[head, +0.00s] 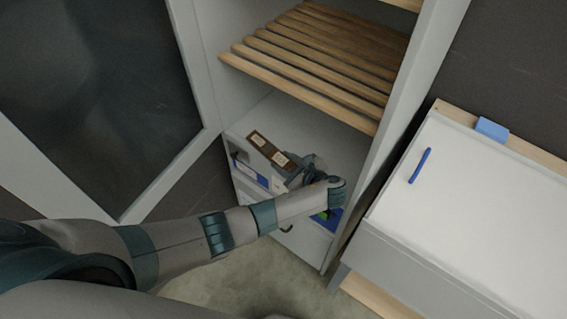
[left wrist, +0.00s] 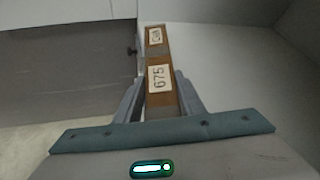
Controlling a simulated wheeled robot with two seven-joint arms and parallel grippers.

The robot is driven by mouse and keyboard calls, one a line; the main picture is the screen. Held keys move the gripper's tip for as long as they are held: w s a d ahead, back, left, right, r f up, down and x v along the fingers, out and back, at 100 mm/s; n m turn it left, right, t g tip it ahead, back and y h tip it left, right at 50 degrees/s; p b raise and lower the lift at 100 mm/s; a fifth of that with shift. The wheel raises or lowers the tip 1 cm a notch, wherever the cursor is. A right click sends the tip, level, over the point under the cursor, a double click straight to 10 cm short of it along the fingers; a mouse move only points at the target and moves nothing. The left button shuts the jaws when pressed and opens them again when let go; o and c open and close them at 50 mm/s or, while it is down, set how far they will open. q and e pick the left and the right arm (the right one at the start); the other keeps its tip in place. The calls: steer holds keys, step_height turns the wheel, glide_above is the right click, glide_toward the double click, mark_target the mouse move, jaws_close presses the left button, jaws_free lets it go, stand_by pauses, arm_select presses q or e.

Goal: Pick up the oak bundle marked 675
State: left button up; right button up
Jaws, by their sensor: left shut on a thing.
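The oak bundle (head: 269,149) is a narrow brown block with two pale labels on its top, at the front left of the cabinet's lower compartment. In the left wrist view the bundle (left wrist: 158,57) carries a label reading 675 near my fingers and a second label farther along. My left gripper (head: 292,177) is shut on the near end of the bundle, one finger on each side. The gripper also shows in the left wrist view (left wrist: 159,85). The underside of the bundle is hidden, so I cannot tell whether it is clear of what lies below. My right gripper is not in view.
Blue-and-white items (head: 250,175) sit below the bundle. A slatted wooden shelf (head: 310,60) is above, and a glass-panelled door (head: 100,90) stands open at left. At right is a white-topped unit (head: 480,200) with a blue marker (head: 420,165).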

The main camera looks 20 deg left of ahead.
mark_target(284, 162)
arm_select(q)
step_height(284, 162, up, 8)
steer(key=shift+w+r+b, duration=0.1)
steer(key=shift+r+b, duration=0.05)
steer(key=shift+b, duration=0.45)
steer(key=shift+r, duration=0.55)
